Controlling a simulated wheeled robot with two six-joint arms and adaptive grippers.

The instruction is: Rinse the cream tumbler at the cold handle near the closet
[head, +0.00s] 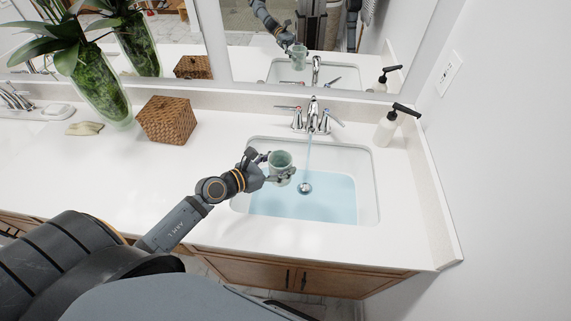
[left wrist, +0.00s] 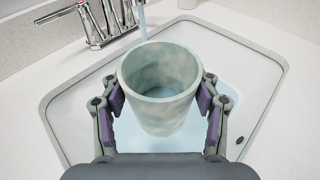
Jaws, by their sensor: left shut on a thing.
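The tumbler (head: 281,160) is pale grey-green in the picture, with a mottled inside. My left gripper (head: 279,172) is shut on it and holds it upright, mouth up, over the left part of the sink basin (head: 368,190). The left wrist view shows the tumbler (left wrist: 160,95) between both finger pads. A water stream (head: 308,155) runs from the faucet (head: 313,110) down to the drain, just right of the tumbler and apart from it. The left handle (head: 287,108) has a red mark; the right handle (head: 336,119) has a blue mark. My right gripper is out of view.
A soap dispenser (head: 388,126) stands right of the faucet near the wall. A woven box (head: 167,120) and a glass vase with a plant (head: 101,90) stand left on the white counter (head: 120,180). Bluish water covers the basin floor. A mirror (head: 270,50) reflects my arm.

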